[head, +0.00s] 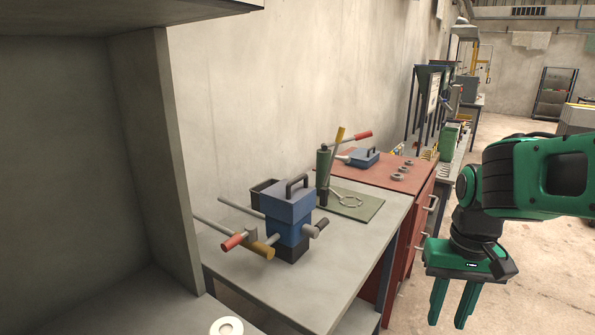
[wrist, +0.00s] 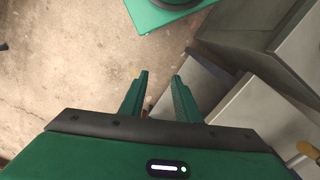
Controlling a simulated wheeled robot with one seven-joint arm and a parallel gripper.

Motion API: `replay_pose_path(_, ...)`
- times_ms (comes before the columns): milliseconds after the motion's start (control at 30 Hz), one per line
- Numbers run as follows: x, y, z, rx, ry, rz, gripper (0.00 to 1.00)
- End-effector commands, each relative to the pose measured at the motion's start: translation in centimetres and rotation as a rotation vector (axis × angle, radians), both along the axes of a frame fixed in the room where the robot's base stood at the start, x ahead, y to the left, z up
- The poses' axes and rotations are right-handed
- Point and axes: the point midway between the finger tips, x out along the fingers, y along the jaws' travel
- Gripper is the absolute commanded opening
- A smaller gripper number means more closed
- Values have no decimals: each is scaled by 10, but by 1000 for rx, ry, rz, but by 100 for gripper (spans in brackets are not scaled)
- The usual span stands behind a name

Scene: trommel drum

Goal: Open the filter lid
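The filter is a blue box (head: 287,234) on the grey bench, with pipes and levers with red, yellow and dark ends at its sides. Its blue-grey lid (head: 288,203) sits on top, appears closed, and carries a dark arched handle (head: 296,186). My gripper (head: 453,304) hangs pointing down at the right of the head view, well apart from the filter and off the bench's right side. Its two green fingers are apart with nothing between them, and they show in the wrist view too (wrist: 161,95). The lid is not seen in the wrist view.
A grey bench (head: 255,287) holds the filter and a green mat (head: 358,208) with a ring tool. A red cabinet (head: 410,190) with a smaller blue box (head: 364,157) stands behind. A grey partition (head: 180,160) rises at left. Open floor (head: 520,235) lies at right.

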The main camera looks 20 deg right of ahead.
Motion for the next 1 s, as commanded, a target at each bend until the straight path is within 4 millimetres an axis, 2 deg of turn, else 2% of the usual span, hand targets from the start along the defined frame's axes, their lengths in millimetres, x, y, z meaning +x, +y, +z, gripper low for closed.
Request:
replay_pose_path(100, -6, 0, 9, 0, -17, -5, 30)
replay_pose_path(167, 4, 1, 17, -3, -24, -18, 30)
replay_pose_path(267, 42, 2, 42, -3, -43, -52, 30)
replay_pose_path(367, 96, 13, 77, 4, -65, -104, 30)
replay_pose_path(500, 176, 44, 130, 24, -93, -173, 30)
replay_pose_path(700, 270, 96, 194, 65, -113, -256, 30)
replay_pose_path(833, 313, 124, 227, 91, -126, -307, 30)
replay_pose_path(1000, 345, 144, 255, 117, -142, -360, 30)
